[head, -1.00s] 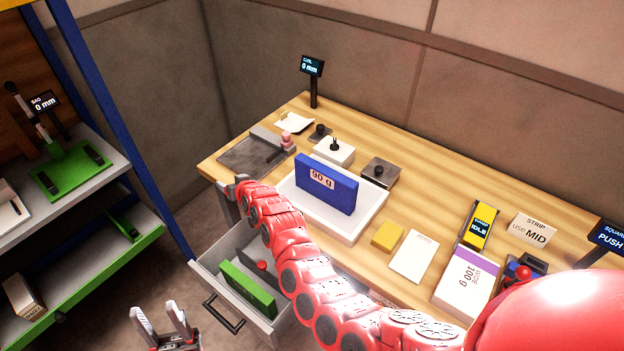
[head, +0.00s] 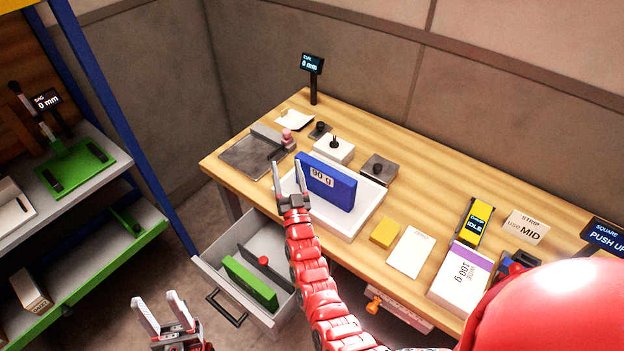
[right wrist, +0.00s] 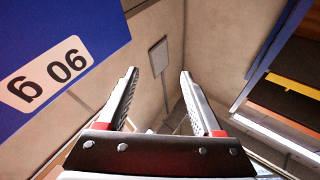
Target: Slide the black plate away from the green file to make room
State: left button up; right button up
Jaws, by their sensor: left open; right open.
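The green file (head: 250,285) stands on edge in the open drawer (head: 212,268), on its front-left side. The black plate (head: 276,272), with a red knob (head: 263,260), stands behind it. A narrow gap shows between the two. My right gripper (head: 287,164) is open and empty, raised above and behind the drawer by the white tray. It is apart from the plate. In the right wrist view its open fingers (right wrist: 159,74) hold nothing; file and plate are not seen there. My left gripper (head: 159,306) is open and empty, left of the drawer.
A blue 90 g block (head: 329,190) stands in the white tray (head: 352,228) beside my right gripper; it also fills the upper left of the right wrist view (right wrist: 50,55). The wooden table (head: 470,190) bears several devices. A shelf rack (head: 140,235) stands left.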

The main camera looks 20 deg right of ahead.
jog(key=s+d+r+t, duration=0.2)
jog(key=s+r, duration=0.1)
jog(key=s, duration=0.2)
jog(key=s+d+r+t+h+p, duration=0.1)
jog(key=s+r+t, duration=0.1)
jog(key=s, duration=0.4)
jog(key=shift+d+r+h, duration=0.3)
jog(key=shift+d+r, duration=0.1)
jog(key=shift+r, duration=0.1)
